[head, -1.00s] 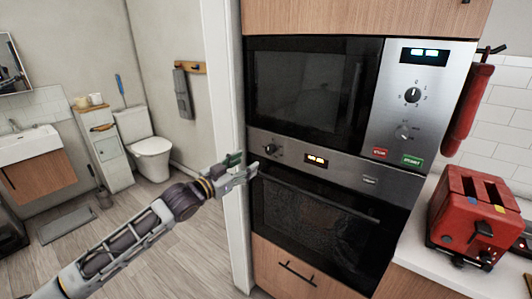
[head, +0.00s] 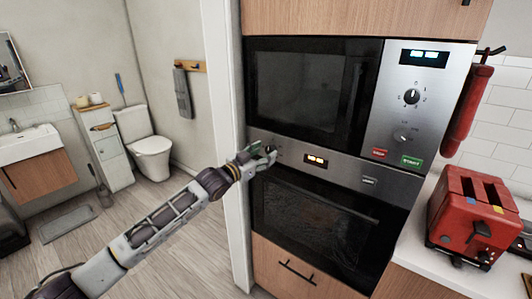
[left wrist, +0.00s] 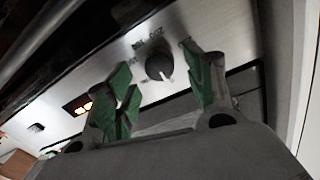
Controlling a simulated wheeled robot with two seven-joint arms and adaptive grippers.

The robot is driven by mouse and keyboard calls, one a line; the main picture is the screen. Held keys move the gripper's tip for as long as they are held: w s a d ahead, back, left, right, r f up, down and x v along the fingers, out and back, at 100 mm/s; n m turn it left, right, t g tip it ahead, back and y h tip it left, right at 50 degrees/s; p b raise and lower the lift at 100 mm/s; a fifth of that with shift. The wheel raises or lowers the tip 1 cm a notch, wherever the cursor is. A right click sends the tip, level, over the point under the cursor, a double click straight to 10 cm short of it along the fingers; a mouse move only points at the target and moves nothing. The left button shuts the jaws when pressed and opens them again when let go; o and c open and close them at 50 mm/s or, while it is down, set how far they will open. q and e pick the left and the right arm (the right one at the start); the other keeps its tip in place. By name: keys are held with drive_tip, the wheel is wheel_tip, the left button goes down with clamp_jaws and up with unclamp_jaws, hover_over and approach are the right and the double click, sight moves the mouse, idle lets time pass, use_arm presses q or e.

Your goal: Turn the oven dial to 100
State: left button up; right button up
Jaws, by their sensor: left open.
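The oven (head: 312,215) is built in below the microwave, with a steel control panel along its top. The oven dial (left wrist: 159,67) is a dark round knob with a pale pointer mark. In the left wrist view it lies between the two green-padded fingertips of my left gripper (left wrist: 160,82), with a gap on each side. In the head view my left gripper (head: 262,156) is at the panel's left end and partly hides the dial. The gripper is open. My right gripper is not in view.
The oven's lit display (head: 316,160) is right of the dial. A microwave (head: 308,92) with its own knobs is above. A red toaster (head: 468,215) stands on the counter at right. A white door frame (head: 222,100) is close left of the oven.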

use_arm(q)
drive_tip(key=shift+x, duration=0.9)
drive_tip(key=c, duration=1)
